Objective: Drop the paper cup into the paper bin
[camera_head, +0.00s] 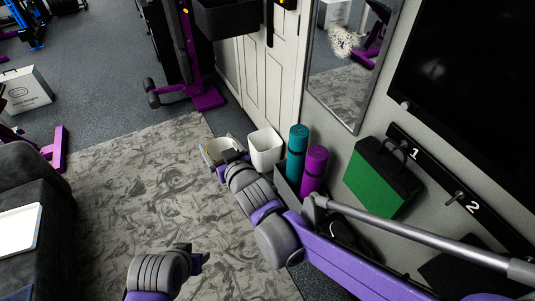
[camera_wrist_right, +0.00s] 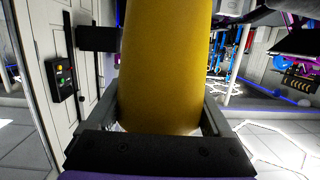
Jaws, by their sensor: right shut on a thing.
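The paper cup (camera_wrist_right: 165,55) is a plain yellow cylinder filling the middle of the right wrist view. My right gripper (camera_wrist_right: 160,112) is shut on it, with a finger on each side near its lower end. In the head view my right gripper (camera_head: 219,158) is at the far end of the right arm, left of a white open-topped bin (camera_head: 265,151). A pale, partly yellow shape shows at this gripper, mostly hidden; I cannot tell its parts. No label shows on the bin. My left gripper (camera_head: 197,262) is low in the head view, its fingers unclear.
Teal (camera_head: 297,153) and purple (camera_head: 314,170) rolled mats stand right of the bin. A white door (camera_head: 268,82) and a mirror (camera_head: 342,65) are behind. A purple-footed machine (camera_head: 205,98) stands beyond. The grey patterned carpet (camera_head: 130,200) is clear.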

